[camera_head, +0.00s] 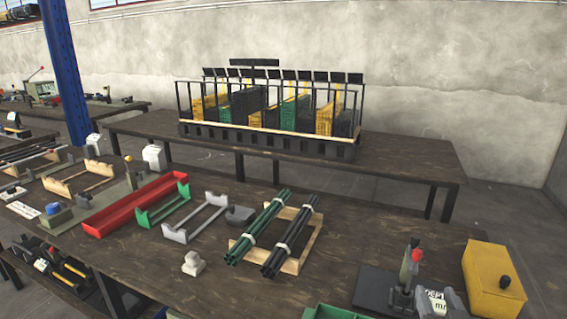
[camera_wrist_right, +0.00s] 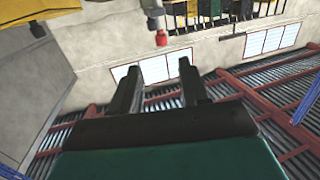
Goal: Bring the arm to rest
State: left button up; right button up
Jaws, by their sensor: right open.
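My right gripper (camera_wrist_right: 160,85) shows in the right wrist view. Its two dark fingers stand apart with nothing between them, so it is open and empty. The wrist picture looks upside down, with the roof in its lower part. A red knob (camera_wrist_right: 161,38) on a light stem hangs in the picture beyond the fingertips, apart from them. I cannot make out either gripper in the head view. The press with a red handle (camera_head: 416,255) stands on a dark base at the front right of the workbench (camera_head: 215,285).
A yellow box (camera_head: 493,278) stands right of the press. Bundled green and black rods (camera_head: 260,233) lie on a wooden cradle. A rack of crates (camera_head: 270,142) stands on the back table. The bench's front middle is clear.

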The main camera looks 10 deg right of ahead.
jog(key=s+a+f+n+g+y, duration=0.25)
jog(key=s+a+f+g, duration=0.35)
jog(key=s, duration=0.4)
jog(key=s+a+f+n+g+y, duration=0.2)
jog(key=s+a+f+n+g, duration=0.15)
jog(key=s+a+g, duration=0.45)
jog(key=w+f+t+y, duration=0.2)
jog(key=w+f+t, duration=0.4)
jog(key=f+t, duration=0.2)
jog(key=shift+a+f, duration=0.35)
jog(key=shift+f, duration=0.2)
dwell(0.5)
